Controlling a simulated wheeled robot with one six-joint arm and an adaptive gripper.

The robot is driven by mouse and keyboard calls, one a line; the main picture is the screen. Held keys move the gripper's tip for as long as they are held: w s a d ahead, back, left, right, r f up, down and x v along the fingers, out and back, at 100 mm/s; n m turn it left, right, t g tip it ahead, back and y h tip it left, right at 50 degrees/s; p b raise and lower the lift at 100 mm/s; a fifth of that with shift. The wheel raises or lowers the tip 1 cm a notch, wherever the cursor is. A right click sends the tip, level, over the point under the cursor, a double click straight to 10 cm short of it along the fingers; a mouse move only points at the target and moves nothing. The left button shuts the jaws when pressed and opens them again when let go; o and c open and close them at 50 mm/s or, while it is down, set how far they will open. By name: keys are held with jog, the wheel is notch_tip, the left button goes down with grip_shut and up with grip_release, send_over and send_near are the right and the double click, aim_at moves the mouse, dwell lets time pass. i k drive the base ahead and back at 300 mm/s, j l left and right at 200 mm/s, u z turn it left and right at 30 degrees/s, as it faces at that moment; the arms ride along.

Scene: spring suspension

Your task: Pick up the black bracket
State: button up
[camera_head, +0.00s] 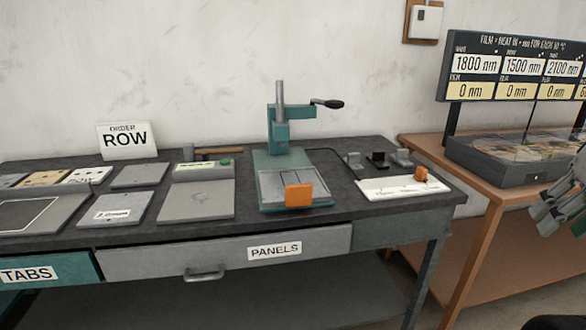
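The black bracket (377,160) is a small dark piece near the back right of the dark workbench. It stands between two grey brackets, one on its left (354,160) and one on its right (401,158). My gripper (546,215) shows at the right edge of the view, partly cut off by the frame. It is well to the right of the black bracket and apart from it, in front of the wooden table. Whether its fingers are open or shut does not show clearly.
A green press (282,165) with a lever and orange block (298,196) stands left of the brackets. A white card (385,190) with a small orange piece lies in front of them. A wooden table (485,185) with a display case (510,158) adjoins on the right.

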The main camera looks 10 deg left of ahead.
aim_at(377, 159)
jog(key=i+l+u, duration=0.3)
jog(key=i+l, duration=0.4)
jog(key=i+l+u, duration=0.3)
jog(key=i+l, duration=0.35)
jog(key=l, duration=0.2)
